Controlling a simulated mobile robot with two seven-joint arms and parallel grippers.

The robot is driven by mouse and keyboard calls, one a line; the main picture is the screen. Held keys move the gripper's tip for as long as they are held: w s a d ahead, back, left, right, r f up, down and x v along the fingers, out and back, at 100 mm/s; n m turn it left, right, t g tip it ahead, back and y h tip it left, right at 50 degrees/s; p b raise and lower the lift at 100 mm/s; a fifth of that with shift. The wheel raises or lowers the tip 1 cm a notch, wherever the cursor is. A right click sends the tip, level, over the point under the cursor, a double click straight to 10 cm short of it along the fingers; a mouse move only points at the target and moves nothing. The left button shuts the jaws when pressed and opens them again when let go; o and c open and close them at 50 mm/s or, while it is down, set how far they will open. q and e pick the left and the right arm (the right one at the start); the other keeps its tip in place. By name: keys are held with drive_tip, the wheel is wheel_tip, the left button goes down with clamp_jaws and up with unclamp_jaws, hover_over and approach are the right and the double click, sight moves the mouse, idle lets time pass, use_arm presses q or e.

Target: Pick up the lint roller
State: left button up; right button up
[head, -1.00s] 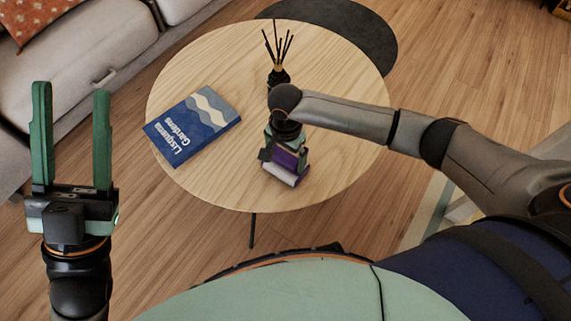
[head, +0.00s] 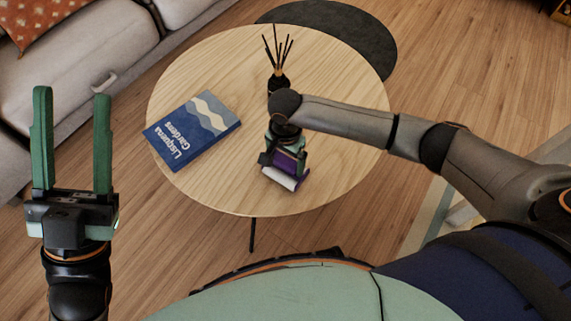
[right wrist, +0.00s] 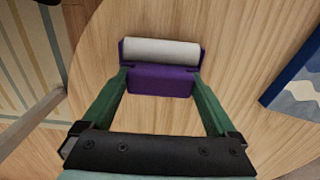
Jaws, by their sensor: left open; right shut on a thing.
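The lint roller has a white roll and a purple body. In the head view the lint roller (head: 281,179) is at the near right part of the round table, partly hidden by my right gripper. In the right wrist view the lint roller (right wrist: 160,80) lies across between the two green fingers. My right gripper (right wrist: 160,84) is shut on its purple body, one finger at each end. My right gripper (head: 285,163) points down over the table in the head view. I cannot tell whether the roller touches the tabletop. My left gripper (head: 73,140) is open and empty, left of the table.
The round wooden table (head: 225,75) also holds a blue book (head: 192,130) at the left and a dark reed diffuser (head: 278,78) just behind my right gripper. A grey sofa (head: 85,60) stands at the upper left. The table's right side is clear.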

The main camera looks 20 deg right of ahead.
sight(283, 163)
drive_tip(key=shift+r, duration=0.1)
drive_tip(key=shift+r, duration=0.45)
drive_tip(key=r, duration=0.1)
drive_tip(key=r+p, duration=0.2)
drive_tip(key=shift+s+a+r, duration=0.25)
drive_tip(key=shift+s+a, duration=0.1)
drive_tip(key=shift+a, duration=0.05)
use_arm(q)
drive_tip(key=w+a+f+n+g+y+p, duration=0.1)
drive_tip(key=w+f+n+g+y, duration=0.1)
drive_tip(key=w+f+n+y, duration=0.45)
drive_tip(key=w+a+f+n+g+y+p, duration=0.1)
drive_tip(key=f+n+g+y, duration=0.2)
drive_tip(key=f, duration=0.7)
drive_tip(key=s+f+g+y+p, duration=0.1)
drive_tip(key=s+f+g, duration=0.3)
drive_tip(key=f, duration=0.5)
drive_tip(key=s+f+g+y+p, duration=0.1)
drive_tip(key=s+f+g+p, duration=0.2)
drive_tip(key=f, duration=0.6)
drive_tip(key=shift+s+d+f+n+g+y, duration=0.2)
drive_tip(key=shift+s+n+g+y, duration=0.2)
drive_tip(key=shift+s+g, duration=0.25)
use_arm(e)
drive_tip(key=s+a+r, duration=0.8)
drive_tip(key=s+a, duration=0.1)
drive_tip(key=shift+s+r, duration=0.25)
